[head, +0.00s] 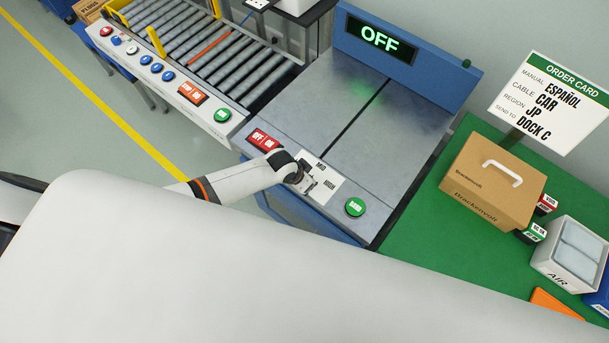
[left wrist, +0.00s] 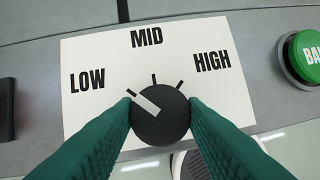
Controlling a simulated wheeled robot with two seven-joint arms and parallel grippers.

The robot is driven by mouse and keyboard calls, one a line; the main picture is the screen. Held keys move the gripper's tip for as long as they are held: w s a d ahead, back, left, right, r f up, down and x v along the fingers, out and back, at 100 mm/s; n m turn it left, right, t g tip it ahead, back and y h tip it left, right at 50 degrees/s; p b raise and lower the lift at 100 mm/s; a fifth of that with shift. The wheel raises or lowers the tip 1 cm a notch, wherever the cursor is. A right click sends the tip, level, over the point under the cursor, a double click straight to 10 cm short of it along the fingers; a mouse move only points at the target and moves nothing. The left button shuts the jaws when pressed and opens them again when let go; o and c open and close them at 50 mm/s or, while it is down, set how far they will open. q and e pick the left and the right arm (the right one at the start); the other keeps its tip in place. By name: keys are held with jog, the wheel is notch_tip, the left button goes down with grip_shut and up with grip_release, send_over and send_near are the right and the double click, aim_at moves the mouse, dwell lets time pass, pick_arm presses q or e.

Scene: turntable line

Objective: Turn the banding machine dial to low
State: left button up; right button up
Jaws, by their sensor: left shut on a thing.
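The banding machine (head: 345,130) has a steel top and a display that reads OFF. Its dial (left wrist: 160,115) is a round black knob on a white plate (left wrist: 85,55) marked LOW, MID and HIGH. The white pointer line on the knob points up and left, toward the LOW mark. My left gripper (left wrist: 160,112) is shut on the dial, one green finger on each side. In the head view my left gripper (head: 300,178) is over the plate and its hand hides most of the dial. My right gripper is not in view.
A red OFF/ON switch (head: 264,139) is left of the plate and a green BAND button (head: 355,207) is right of it. A roller conveyor (head: 205,60) stands at the left. A green table (head: 445,240) at the right holds a cardboard box (head: 490,185) and an order card (head: 550,103).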

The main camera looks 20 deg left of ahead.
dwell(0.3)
pick_arm(q)
jog(key=shift+w, duration=0.1)
jog(key=o, duration=1)
jog(key=v, duration=1.2)
jog(key=shift+s+d+b, duration=0.1)
jog(key=shift+s+b, duration=0.1)
jog(key=shift+b, duration=0.15)
